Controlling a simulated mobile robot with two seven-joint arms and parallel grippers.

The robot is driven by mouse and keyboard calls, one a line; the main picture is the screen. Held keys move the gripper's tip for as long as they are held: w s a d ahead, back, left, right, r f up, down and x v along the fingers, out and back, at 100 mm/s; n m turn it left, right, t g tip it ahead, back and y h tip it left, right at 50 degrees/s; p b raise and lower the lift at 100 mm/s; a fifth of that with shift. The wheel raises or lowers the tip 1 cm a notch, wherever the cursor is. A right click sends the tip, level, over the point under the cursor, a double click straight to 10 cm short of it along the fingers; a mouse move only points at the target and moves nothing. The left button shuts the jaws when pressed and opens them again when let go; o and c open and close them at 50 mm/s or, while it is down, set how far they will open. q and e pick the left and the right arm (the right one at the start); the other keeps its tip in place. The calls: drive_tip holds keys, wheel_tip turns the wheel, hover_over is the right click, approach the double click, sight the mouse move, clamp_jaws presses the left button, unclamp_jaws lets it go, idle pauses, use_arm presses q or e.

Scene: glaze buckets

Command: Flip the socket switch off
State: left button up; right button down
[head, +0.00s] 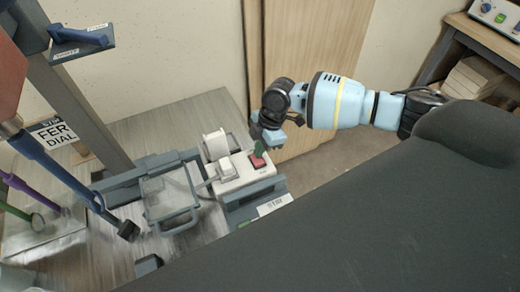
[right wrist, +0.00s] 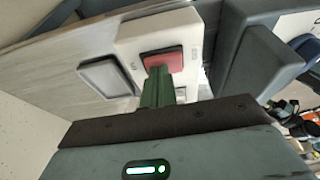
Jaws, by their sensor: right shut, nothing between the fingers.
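The white socket box (head: 236,181) sits on a grey stand at the edge of the wooden tabletop. Its red rocker switch (head: 259,162) is at the right end, beside a white plug (head: 227,171). In the right wrist view the red switch (right wrist: 163,60) shows on the white socket box (right wrist: 189,36). My right gripper (head: 257,150) is shut and empty, its green fingers (right wrist: 157,88) pointing at the switch. The fingertips overlap the switch's near edge; I cannot tell whether they press it. Which way the rocker is tilted is unclear. My left gripper is not in view.
A clear-lidded box with a grey handle (head: 171,221) stands left of the socket. Hanging tools (head: 58,172) and a grey post (head: 85,112) are further left. A wooden panel (head: 303,75) rises behind my right gripper. A shelf (head: 487,47) is at the upper right.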

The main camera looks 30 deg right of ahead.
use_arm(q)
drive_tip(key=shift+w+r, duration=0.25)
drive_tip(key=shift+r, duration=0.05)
use_arm(e)
drive_tip(key=v, duration=0.8)
drive_tip(key=shift+r, duration=0.1)
